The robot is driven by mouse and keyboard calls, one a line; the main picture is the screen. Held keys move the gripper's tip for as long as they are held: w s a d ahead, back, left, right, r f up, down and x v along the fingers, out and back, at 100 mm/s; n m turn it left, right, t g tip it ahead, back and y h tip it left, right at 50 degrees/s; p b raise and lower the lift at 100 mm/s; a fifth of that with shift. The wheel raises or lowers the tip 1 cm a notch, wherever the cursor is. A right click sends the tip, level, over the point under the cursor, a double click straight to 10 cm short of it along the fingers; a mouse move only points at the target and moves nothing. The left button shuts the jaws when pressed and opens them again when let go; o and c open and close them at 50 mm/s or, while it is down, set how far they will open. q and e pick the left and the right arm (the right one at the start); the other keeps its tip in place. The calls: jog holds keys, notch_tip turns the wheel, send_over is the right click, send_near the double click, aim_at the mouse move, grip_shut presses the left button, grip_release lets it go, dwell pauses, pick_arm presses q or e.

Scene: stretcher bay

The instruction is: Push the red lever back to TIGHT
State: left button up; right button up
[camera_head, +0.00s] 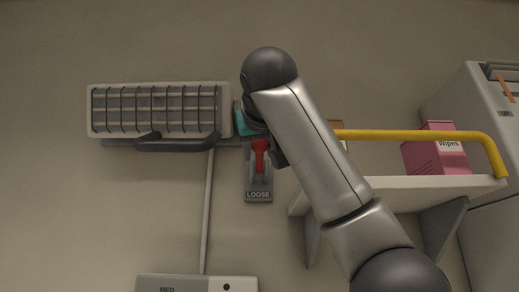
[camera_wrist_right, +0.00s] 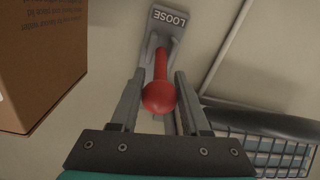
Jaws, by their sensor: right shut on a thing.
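The red lever (camera_head: 260,156) stands on a grey wall plate (camera_head: 258,183) with the label LOOSE at its lower end. The plate's upper part is hidden behind my right arm in the head view. In the right wrist view, the lever's round red knob (camera_wrist_right: 159,97) sits between the two fingers of my right gripper (camera_wrist_right: 160,82), which is shut on the lever. The LOOSE label (camera_wrist_right: 170,18) shows at the top there. No TIGHT label shows. In the head view my right gripper is mostly hidden by its own arm. My left gripper is not in view.
A wire basket (camera_head: 155,110) with a dark handle hangs left of the lever. A shelf (camera_head: 400,183) with a yellow rail (camera_head: 400,135) and a pink wipes box (camera_head: 436,155) is on the right. A brown carton (camera_wrist_right: 38,60) is close beside my gripper in the wrist view.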

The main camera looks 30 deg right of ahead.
grip_shut()
dwell(0.6)
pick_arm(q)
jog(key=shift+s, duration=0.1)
